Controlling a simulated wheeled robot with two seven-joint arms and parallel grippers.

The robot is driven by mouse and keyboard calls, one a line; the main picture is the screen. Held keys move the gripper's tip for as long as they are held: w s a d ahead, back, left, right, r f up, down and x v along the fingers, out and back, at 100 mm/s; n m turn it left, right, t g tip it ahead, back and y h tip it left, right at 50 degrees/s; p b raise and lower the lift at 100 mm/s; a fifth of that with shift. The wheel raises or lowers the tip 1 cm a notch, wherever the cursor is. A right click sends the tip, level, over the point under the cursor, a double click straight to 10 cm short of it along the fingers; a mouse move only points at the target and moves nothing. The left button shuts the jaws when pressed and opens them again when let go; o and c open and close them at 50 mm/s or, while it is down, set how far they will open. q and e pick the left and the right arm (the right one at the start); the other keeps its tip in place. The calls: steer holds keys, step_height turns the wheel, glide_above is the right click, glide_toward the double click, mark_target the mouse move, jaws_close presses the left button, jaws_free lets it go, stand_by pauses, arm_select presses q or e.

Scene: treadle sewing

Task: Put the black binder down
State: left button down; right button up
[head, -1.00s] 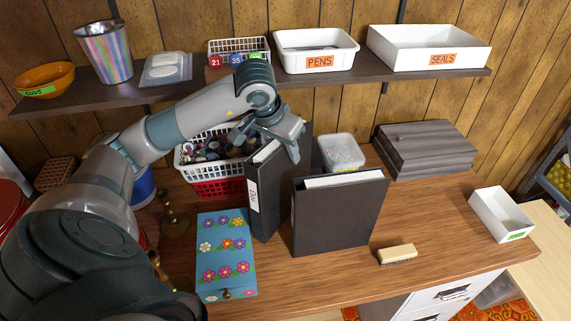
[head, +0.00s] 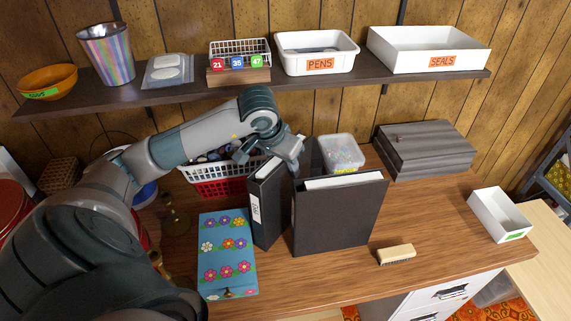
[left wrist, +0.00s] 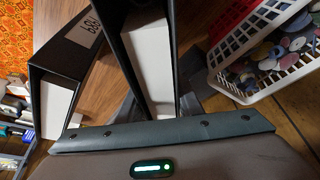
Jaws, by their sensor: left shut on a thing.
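The black binder (head: 266,207) with a white spine label stands upright in my left gripper (head: 270,157). The gripper is shut on its top part, and the left wrist view shows the binder (left wrist: 133,68) and its white pages between the fingers. Its lower edge is at or very near the desk top; I cannot tell whether it touches. A second dark binder (head: 338,220) stands upright just to its right, and a labelled binder (left wrist: 62,52) shows at the left of the left wrist view. My right gripper is not in view.
The wooden desk (head: 440,215) is clear at the right, apart from a brush (head: 396,254) and a white tray (head: 499,214). A flowered blue box (head: 228,255) lies left of the binder. A red and white basket (head: 222,185) and a clear tub (head: 341,154) stand behind.

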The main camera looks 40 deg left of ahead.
arm_select(q)
steer(key=shift+f, duration=0.2)
steer(key=shift+f, duration=0.15)
steer(key=c, duration=1.3)
jaws_free()
steer(key=shift+o, duration=0.2)
